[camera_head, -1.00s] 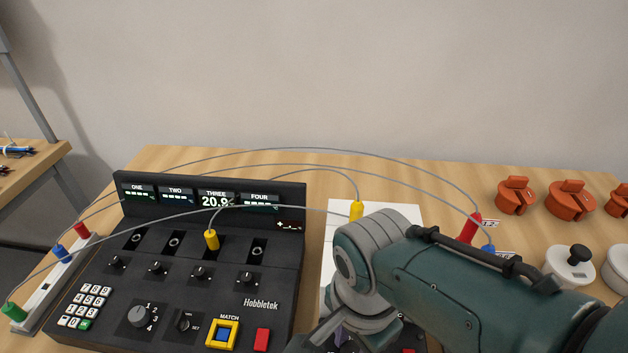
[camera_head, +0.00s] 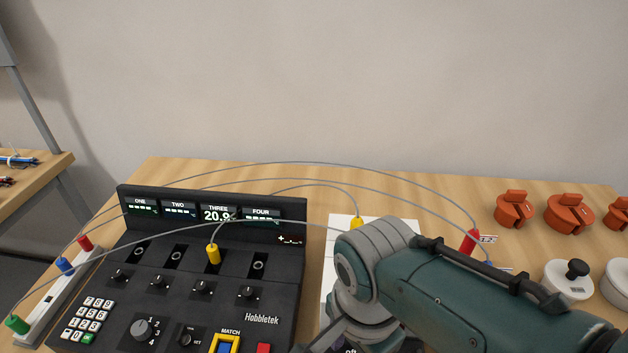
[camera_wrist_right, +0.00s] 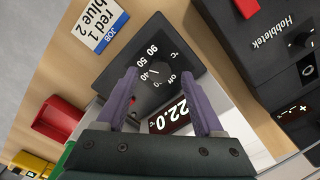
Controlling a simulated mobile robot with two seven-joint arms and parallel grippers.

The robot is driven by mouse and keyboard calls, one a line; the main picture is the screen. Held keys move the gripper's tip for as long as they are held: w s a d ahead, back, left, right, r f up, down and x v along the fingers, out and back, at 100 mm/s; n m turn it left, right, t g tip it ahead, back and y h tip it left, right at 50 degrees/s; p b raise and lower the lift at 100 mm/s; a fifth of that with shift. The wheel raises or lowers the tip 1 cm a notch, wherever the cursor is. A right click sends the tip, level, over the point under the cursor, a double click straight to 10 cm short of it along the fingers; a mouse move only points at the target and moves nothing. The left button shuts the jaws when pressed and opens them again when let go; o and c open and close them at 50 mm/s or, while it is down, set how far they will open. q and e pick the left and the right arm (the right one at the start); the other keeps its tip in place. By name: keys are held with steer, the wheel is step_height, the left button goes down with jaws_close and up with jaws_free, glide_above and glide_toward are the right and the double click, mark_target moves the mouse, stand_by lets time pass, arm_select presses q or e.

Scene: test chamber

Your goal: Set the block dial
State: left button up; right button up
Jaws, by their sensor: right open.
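The block dial (camera_wrist_right: 158,84) is a dark knob on a black panel (camera_wrist_right: 172,52), marked with "off", 40, 50 and 90 and a °C sign. Below it in the right wrist view a red display (camera_wrist_right: 170,118) reads 22.0 °C. My right gripper (camera_wrist_right: 160,76) is open, its two purple fingers reaching to either side of the dial. I cannot tell whether they touch it. In the head view my right arm hides most of the block. My left gripper is in neither current view.
The black Hobbletek console (camera_head: 262,318) stands left of my right arm. A yellow plug (camera_head: 213,254) sits in its third socket, and display THREE reads 20.9. Grey leads arch over the table to a red plug (camera_head: 470,240). Orange knobs (camera_head: 515,208) stand at the right.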

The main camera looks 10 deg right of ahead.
step_height(320, 180, up, 8)
steer(key=p, duration=0.3)
steer(key=shift+p, duration=0.3)
steer(key=shift+r, duration=0.1)
